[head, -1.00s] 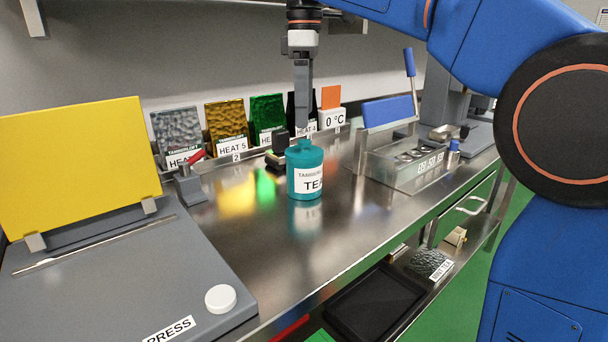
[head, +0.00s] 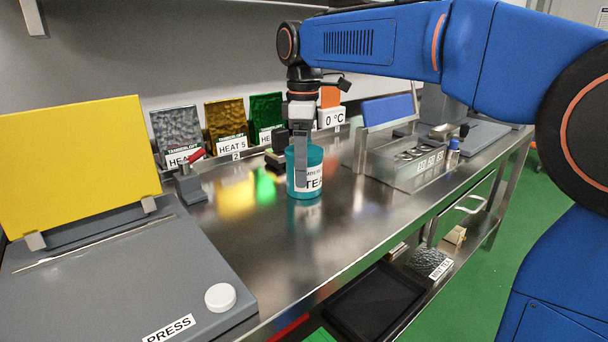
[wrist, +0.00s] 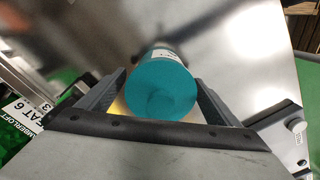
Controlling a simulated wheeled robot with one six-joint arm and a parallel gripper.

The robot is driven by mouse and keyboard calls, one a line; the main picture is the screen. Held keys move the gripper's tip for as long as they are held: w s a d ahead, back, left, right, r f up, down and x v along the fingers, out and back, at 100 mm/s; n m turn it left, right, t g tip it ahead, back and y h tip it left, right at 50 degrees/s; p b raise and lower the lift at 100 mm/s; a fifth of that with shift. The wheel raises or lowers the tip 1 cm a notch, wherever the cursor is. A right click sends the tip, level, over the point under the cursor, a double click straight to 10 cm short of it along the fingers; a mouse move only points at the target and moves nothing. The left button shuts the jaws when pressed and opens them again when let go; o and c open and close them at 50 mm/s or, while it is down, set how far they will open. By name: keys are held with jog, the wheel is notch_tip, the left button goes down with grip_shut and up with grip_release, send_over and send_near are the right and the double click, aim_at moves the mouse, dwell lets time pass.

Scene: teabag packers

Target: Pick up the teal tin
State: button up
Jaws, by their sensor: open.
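The teal tin (head: 312,183) stands upright on the steel bench, its white label facing the head camera. My gripper (head: 301,178) points straight down over it, one finger in front of the label. In the wrist view the tin's round teal top (wrist: 153,88) lies between the two fingers of my gripper (wrist: 160,92), one on each side. The jaws are open, and slim gaps seem to show beside the tin. The tin's far side is hidden.
Several coloured panels with heat labels, such as the gold one (head: 226,124), stand along the wall behind. A press with a yellow lid (head: 75,165) is at left. A clear-sided box (head: 400,170) is at right. The bench front (head: 350,235) is clear.

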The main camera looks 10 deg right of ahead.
jog(key=shift+f, duration=1.35)
jog(key=shift+c, duration=0.3)
jog(key=c, duration=1)
